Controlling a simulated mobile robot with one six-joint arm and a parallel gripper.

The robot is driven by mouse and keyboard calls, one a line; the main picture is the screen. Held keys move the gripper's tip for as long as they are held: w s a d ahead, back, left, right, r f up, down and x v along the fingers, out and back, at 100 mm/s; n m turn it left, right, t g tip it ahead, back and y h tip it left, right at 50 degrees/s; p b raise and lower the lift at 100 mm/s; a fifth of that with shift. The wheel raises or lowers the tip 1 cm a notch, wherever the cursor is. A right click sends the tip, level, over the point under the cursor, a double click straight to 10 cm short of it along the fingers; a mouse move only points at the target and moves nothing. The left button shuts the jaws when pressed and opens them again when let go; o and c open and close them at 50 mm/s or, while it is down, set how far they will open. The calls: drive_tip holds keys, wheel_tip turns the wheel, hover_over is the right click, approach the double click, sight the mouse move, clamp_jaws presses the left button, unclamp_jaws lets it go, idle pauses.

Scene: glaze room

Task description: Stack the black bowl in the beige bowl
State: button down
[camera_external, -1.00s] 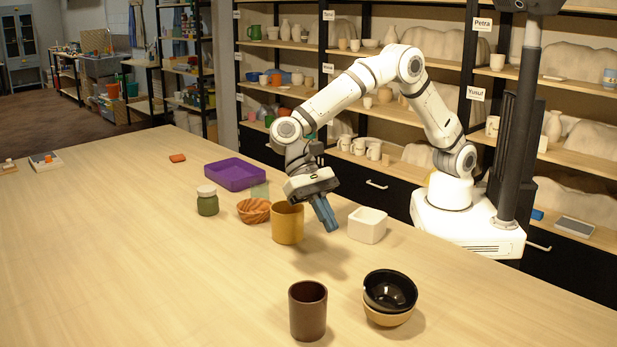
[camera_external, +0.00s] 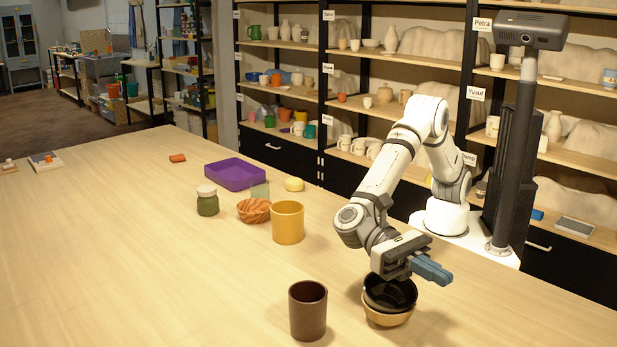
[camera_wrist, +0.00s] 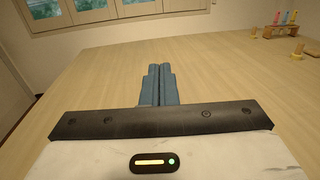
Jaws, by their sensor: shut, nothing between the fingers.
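The black bowl (camera_external: 388,297) sits nested inside the beige bowl (camera_external: 387,318) on the table in the external view. Its upper rim is partly hidden behind my wrist. My gripper (camera_external: 432,271) is shut and empty, over the right side of the bowls with its fingers pointing right. I cannot tell whether it touches the black bowl's rim. In the wrist view, the closed blue fingers of my gripper (camera_wrist: 160,70) lie side by side; neither bowl shows there.
A dark brown cup (camera_external: 308,311) stands just left of the bowls. A yellow cup (camera_external: 287,223), a wooden bowl (camera_external: 253,211), a green jar (camera_external: 207,201) and a purple tray (camera_external: 236,174) are farther back. The table's left side is mostly clear.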

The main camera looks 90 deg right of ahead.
drive_tip(key=p, duration=0.2)
hover_over(372, 282)
drive_tip(key=v, duration=0.5)
drive_tip(key=f, duration=1)
drive_tip(key=shift+s+a, duration=0.15)
drive_tip(key=shift+s, duration=0.2)
drive_tip(key=shift+s+a, duration=0.25)
drive_tip(key=shift+a, duration=0.05)
drive_tip(key=shift+s, duration=0.1)
drive_tip(key=shift+x, duration=0.85)
